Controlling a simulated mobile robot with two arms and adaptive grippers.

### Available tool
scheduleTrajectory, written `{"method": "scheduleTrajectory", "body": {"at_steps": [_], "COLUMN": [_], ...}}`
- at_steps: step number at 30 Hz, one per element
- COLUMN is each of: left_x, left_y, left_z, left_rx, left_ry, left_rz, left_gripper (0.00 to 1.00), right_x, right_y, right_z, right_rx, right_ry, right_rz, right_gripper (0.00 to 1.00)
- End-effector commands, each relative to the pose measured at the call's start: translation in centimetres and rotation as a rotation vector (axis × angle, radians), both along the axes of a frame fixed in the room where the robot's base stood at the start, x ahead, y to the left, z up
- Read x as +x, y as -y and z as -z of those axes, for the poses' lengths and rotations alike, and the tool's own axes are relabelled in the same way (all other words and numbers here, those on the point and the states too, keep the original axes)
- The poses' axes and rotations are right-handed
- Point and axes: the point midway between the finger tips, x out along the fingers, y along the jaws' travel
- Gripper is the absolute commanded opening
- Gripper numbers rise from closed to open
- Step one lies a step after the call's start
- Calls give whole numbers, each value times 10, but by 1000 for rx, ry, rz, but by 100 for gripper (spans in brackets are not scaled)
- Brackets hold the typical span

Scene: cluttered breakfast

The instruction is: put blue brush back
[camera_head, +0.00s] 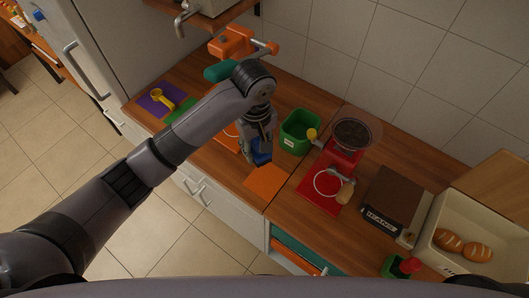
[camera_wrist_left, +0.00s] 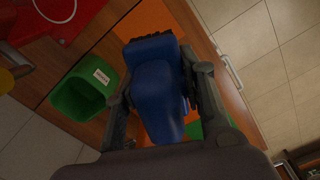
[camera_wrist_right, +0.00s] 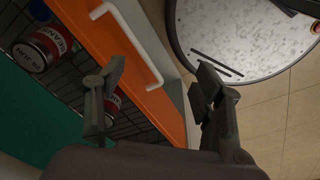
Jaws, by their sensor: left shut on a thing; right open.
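My left gripper (camera_head: 262,142) is shut on the blue brush (camera_head: 262,158). The brush also fills the middle of the left wrist view (camera_wrist_left: 157,85), between the two fingers. In the head view it is mostly hidden by the gripper, above or at the counter beside an orange mat (camera_head: 267,182); I cannot tell whether it touches. The green bin (camera_head: 298,139) stands just to the right of it. My right gripper (camera_wrist_right: 160,90) is open and empty, in front of an open wire drawer; I do not make it out in the head view.
A red scale (camera_head: 338,165) with a dark-filled bowl stands right of the bin. A purple mat (camera_head: 153,104) holds a yellow item at the left. The drawer's orange front (camera_wrist_right: 125,60) has a white handle, with cans (camera_wrist_right: 42,48) inside. A bread tray (camera_head: 440,207) is far right.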

Motion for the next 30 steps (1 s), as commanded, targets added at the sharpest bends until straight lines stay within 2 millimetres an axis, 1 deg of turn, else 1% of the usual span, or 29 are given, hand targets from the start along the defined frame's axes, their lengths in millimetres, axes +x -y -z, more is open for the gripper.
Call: {"method": "scheduleTrajectory", "body": {"at_steps": [1, 3, 5, 8, 11, 12, 20, 21, 22, 24, 27, 30], "left_x": [2, 4, 5, 5, 5, 5, 4, 5, 5, 5, 6, 6], "left_y": [8, 15, 18, 19, 19, 19, 18, 18, 18, 19, 19, 19], "left_z": [-13, -18, -20, -10, 13, 24, 95, 113, 122, 135, 140, 142], "left_rx": [2, 6, 7, 12, 13, 12, 13, 12, 11, 8, 8, 8], "left_ry": [-2, -4, -5, -8, -9, -9, -8, -6, -5, -4, -2, -2], "left_rz": [-13, -28, -36, -43, -44, -44, -43, -42, -41, -41, -40, -40], "left_gripper": [11, 11, 11, 11, 11, 11, 11, 11, 11, 11, 11, 11], "right_x": [-1, -3, -6, -14, -19, -20, -19, -19, -17, -15, -12, -11], "right_y": [2, 4, 6, 5, 3, 2, -11, -12, -12, -12, -11, -9], "right_z": [-9, -12, -13, -12, -11, -11, -11, 2, 10, 20, 28, 31], "right_rx": [-3, -5, -7, -6, -4, -3, 12, 13, 13, 13, 12, 10], "right_ry": [-3, -4, -9, -18, -27, -29, -27, -25, -23, -19, -16, -14], "right_rz": [-1, -1, -2, -4, -7, -7, -5, -5, -5, -5, -5, -5], "right_gripper": [62, 62, 62, 62, 62, 62, 62, 62, 62, 62, 62, 62]}}
